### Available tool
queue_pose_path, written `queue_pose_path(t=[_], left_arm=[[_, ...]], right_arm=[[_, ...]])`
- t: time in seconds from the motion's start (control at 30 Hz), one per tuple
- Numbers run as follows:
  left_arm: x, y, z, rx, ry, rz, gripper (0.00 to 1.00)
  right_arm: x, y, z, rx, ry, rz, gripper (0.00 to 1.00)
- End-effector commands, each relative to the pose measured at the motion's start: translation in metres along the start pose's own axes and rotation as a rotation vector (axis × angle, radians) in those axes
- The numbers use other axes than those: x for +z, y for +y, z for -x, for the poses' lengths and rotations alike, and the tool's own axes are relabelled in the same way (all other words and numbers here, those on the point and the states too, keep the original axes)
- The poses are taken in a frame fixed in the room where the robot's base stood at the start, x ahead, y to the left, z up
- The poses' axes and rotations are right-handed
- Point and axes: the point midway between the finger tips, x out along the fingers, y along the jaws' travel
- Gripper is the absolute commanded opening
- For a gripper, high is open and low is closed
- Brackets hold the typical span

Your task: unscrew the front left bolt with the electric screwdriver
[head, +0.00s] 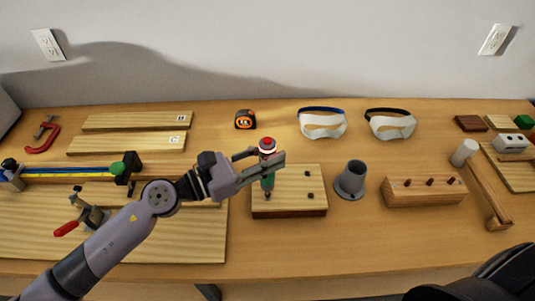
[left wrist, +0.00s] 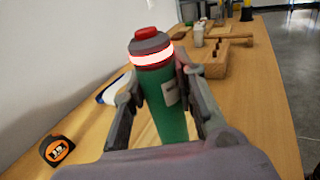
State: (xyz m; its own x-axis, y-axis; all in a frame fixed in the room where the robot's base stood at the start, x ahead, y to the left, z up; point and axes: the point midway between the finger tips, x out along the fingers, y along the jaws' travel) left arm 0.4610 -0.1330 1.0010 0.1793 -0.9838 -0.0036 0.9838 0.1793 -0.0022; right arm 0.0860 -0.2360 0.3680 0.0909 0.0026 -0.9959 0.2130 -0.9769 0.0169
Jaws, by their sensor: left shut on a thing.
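My left gripper (head: 265,167) is shut around the green body of the electric screwdriver (head: 267,148). The screwdriver has a red cap and a bright band, and stands roughly upright over the left part of a wooden block (head: 290,208). Its tip points down at the block's front left area; whether it touches the bolt there cannot be told. Two dark bolts show on the block's right side, back (head: 308,173) and front (head: 310,195). The back left spot is hidden by the gripper. In the left wrist view the screwdriver (left wrist: 168,105) sits between both fingers. My right gripper is not in view.
A grey cone-shaped holder (head: 350,182) stands right of the block, then a wooden block with pegs (head: 425,192) and a mallet (head: 483,180). Safety goggles (head: 321,124) and a tape measure (head: 245,119) lie behind. Boards and clamps (head: 66,229) fill the left.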

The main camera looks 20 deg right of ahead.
Motion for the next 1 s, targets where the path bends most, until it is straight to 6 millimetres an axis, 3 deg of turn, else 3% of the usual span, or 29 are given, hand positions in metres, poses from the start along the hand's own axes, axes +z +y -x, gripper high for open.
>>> queue_pose_path(t=[0.67,1.0], left_arm=[[0.062,0.000,0.000,0.001,-0.005,-0.003,0.00],[0.063,0.000,0.000,0.001,-0.005,-0.003,0.00]], right_arm=[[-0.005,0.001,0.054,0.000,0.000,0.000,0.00],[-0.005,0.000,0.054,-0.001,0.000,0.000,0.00]])
